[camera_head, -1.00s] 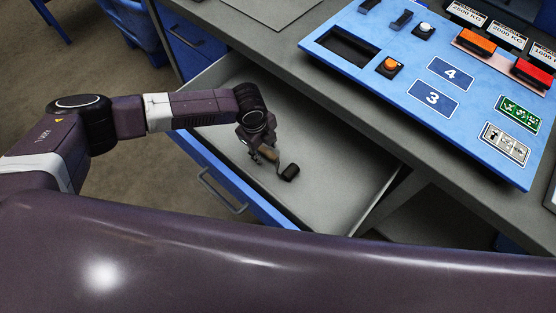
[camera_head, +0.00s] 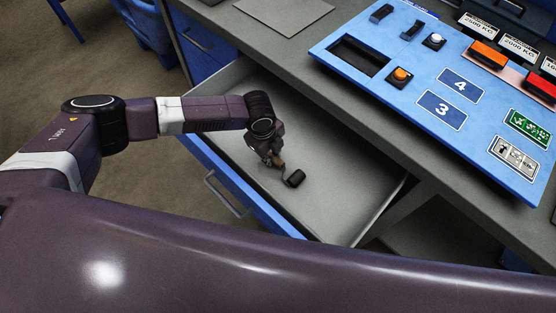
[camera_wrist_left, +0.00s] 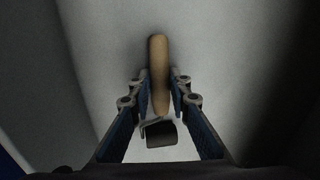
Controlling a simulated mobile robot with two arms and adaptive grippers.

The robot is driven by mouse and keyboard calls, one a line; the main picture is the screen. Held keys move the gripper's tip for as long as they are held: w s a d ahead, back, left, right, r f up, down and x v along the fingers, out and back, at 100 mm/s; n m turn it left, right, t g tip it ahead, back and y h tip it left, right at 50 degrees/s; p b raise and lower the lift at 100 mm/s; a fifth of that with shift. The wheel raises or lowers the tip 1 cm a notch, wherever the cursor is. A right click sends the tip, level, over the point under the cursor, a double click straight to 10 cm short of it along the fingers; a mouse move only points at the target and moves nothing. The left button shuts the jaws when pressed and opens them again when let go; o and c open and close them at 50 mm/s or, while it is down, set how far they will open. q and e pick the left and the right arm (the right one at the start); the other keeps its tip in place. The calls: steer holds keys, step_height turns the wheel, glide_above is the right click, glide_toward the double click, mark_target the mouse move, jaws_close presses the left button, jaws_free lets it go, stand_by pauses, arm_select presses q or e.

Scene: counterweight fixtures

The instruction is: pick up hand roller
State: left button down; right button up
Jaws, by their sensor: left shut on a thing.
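The hand roller has a tan handle and a short black roller head. In the head view its black head (camera_head: 295,178) shows inside the open drawer (camera_head: 325,213), just right of my left gripper (camera_head: 274,160). In the left wrist view the tan handle (camera_wrist_left: 159,75) lies between the fingers of my left gripper (camera_wrist_left: 159,88), with the black head nearer the camera. The left gripper is shut on the handle. In the head view the gripper hides most of the handle. I cannot tell whether the roller touches the drawer floor. My right gripper is not in view.
A blue panel (camera_head: 395,108) with buttons and number labels stands on the grey counter (camera_head: 290,50) above the drawer. The drawer's blue front (camera_head: 240,188) borders the left arm's side. The drawer floor around the roller is clear.

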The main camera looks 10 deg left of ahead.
mark_target(272, 156)
arm_select(q)
step_height(272, 156, up, 20)
stand_by(0.4)
steer(key=c, duration=2.3)
jaws_free()
jaws_close()
